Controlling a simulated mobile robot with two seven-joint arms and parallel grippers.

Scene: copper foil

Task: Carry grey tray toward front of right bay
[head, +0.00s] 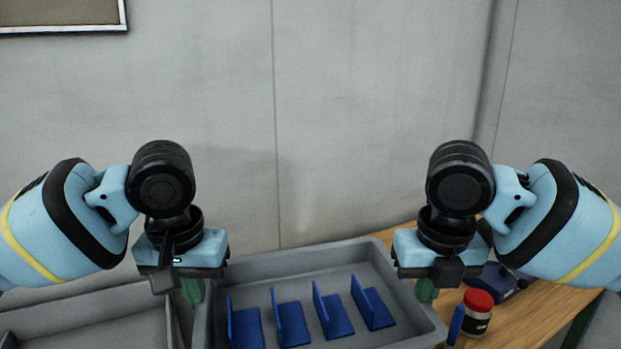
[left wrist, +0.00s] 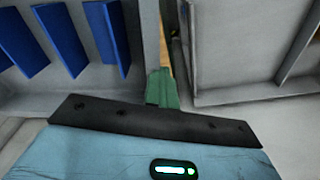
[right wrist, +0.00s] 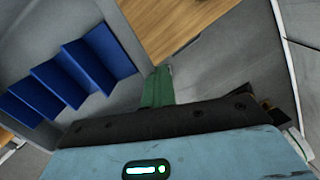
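The grey tray (head: 300,259) is at the bottom centre of the head view, with several blue upright dividers inside; its near side is cut off. My left gripper (head: 193,291) has its green fingers at the tray's left wall. In the left wrist view the fingers (left wrist: 161,88) are together on that wall. My right gripper (head: 427,291) is at the tray's right wall. In the right wrist view its green fingers (right wrist: 157,87) are together on the rim. Both grippers look shut on the tray. The tray's underside is hidden.
A second grey container (head: 85,307) lies left of the tray, close beside it. A wooden table (head: 540,305) is at right, carrying a red-lidded jar (head: 478,311), a blue pen-like item (head: 456,325) and a dark blue object (head: 497,283). A grey wall stands behind.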

